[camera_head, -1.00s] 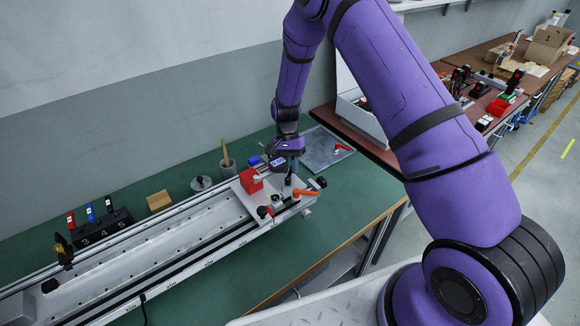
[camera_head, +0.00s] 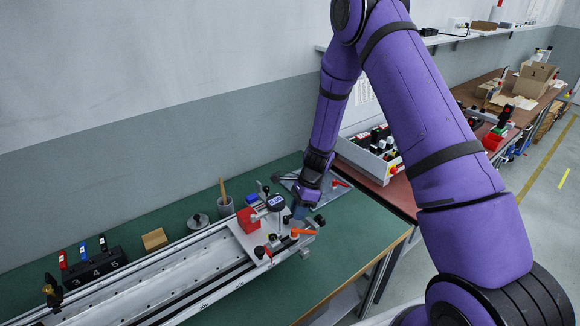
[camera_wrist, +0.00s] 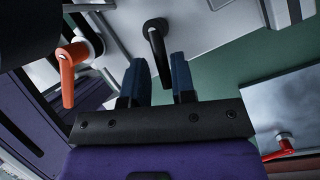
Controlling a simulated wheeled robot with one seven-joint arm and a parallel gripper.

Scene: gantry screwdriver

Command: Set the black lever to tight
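A black lever (camera_wrist: 155,42) shows in the wrist view, mounted on a pale plate and reaching down toward the gap between my fingertips. My gripper (camera_wrist: 160,72) has two blue fingers spread apart with nothing held between them. The lever lies beyond the fingertips, and I cannot tell whether it touches them. In the head view my gripper (camera_head: 299,212) is over the right end of the rail fixture (camera_head: 243,238), beside a dial gauge. I cannot clearly pick out the black lever there; my wrist may hide it.
An orange lever (camera_wrist: 67,72) is left of my fingers in the wrist view. A grey plate (camera_wrist: 290,105) with a red handle (camera_wrist: 285,150) lies to the right. In the head view a red block (camera_head: 248,220) stands on the fixture. The green table (camera_head: 345,235) is clear in front.

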